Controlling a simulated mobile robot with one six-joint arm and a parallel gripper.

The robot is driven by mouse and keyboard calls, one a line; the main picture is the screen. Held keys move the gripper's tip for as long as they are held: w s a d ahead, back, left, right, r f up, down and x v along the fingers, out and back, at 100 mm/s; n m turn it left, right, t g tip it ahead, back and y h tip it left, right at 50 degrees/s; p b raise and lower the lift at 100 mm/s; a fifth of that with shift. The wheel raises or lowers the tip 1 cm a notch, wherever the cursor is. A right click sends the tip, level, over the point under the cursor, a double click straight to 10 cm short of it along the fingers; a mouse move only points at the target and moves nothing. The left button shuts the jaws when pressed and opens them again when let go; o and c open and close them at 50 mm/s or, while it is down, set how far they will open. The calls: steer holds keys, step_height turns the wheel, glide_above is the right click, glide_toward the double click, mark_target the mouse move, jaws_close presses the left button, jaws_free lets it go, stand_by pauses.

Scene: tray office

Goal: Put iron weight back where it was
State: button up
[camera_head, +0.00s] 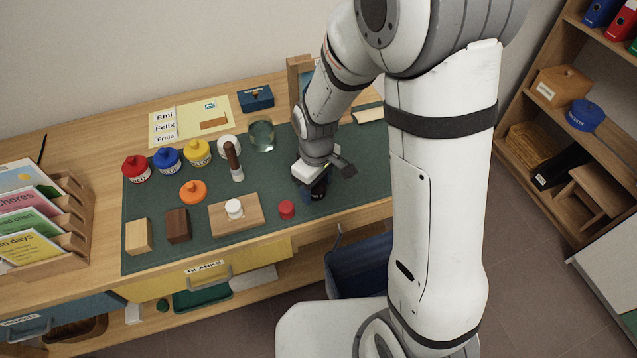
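My gripper (321,172) is low over the green mat (270,180), right of the middle of the desk, pointing down. A dark, bluish-black object (314,190) shows directly under it at the mat. It may be the iron weight, but the gripper hides much of it. I cannot tell whether the fingers are closed on it or only around it. No other thing in view clearly looks like an iron weight.
Left of my gripper are a red cap (287,209), a wooden board (247,216) with a white knob, a glass jar (262,135) and several paint pots (167,160). Wooden blocks (178,226) stand front left. A blue bin (360,265) is below the desk edge.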

steer(key=shift+o, duration=0.3)
steer(key=shift+r, duration=0.5)
step_height(320, 180, up, 11)
steer(key=shift+r+p, duration=0.2)
steer(key=shift+p, duration=0.6)
steer(key=s+d+r+m+t, duration=0.2)
steer(key=s+d+r+m, duration=0.5)
steer(key=s+d, duration=0.5)
steer(key=m, duration=0.2)
steer(key=shift+d+m, duration=0.3)
steer(key=shift+d, duration=0.05)
steer(key=shift+r, duration=0.1)
steer(key=shift+t, duration=0.3)
steer(key=p+v, duration=0.2)
steer(key=v, duration=0.1)
steer(key=p+v, duration=0.1)
steer(key=p, duration=0.1)
steer(key=shift+w+r, duration=0.25)
steer(key=shift+w, duration=0.1)
